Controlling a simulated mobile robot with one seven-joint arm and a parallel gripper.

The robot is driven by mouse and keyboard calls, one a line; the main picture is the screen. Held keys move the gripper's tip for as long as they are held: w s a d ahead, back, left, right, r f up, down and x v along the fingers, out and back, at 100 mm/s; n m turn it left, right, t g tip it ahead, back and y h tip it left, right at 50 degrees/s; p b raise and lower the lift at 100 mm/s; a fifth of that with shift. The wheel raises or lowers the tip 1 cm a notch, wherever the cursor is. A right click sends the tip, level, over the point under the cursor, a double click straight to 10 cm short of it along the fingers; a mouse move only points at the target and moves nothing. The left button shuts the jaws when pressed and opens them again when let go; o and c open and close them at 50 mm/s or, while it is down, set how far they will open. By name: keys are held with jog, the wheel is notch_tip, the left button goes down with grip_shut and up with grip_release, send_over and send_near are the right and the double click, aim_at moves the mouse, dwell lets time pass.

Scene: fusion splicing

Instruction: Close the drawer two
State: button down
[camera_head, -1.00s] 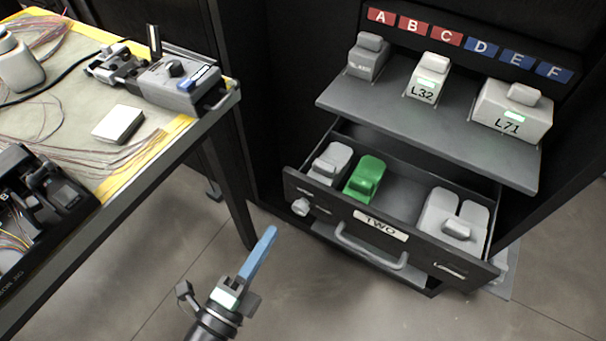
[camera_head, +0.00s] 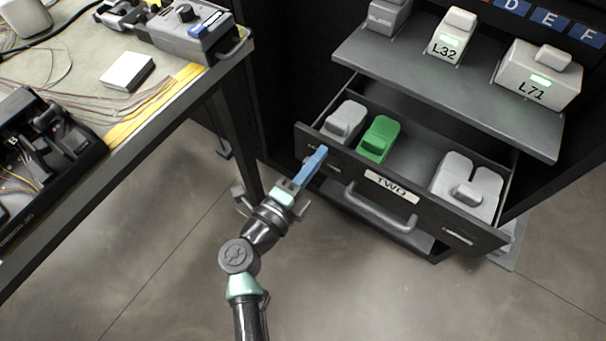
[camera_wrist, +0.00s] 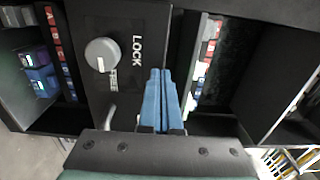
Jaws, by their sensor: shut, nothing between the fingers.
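Drawer two (camera_head: 340,169) stands pulled out of the dark cabinet, with a "TWO" label and a bar handle (camera_head: 380,208) on its front. Inside lie a green block (camera_head: 379,139), a light grey block (camera_head: 346,121) and pale grey pieces (camera_head: 468,187). My gripper (camera_head: 318,160) has its blue fingers together and empty, at the left end of the drawer front; whether they touch it I cannot tell. In the wrist view the blue fingers (camera_wrist: 160,100) lie beside a round knob (camera_wrist: 102,55) marked LOCK and FREE on a dark panel.
A shelf (camera_head: 400,65) above the drawer holds grey boxes, including L32 (camera_head: 450,38) and L71 (camera_head: 538,78). A workbench (camera_head: 180,85) with fibres and devices stands at the left. The floor in front is clear.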

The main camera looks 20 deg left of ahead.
jog(key=shift+w+d, duration=0.15)
jog(key=shift+w, duration=0.25)
jog(key=shift+w, duration=0.15)
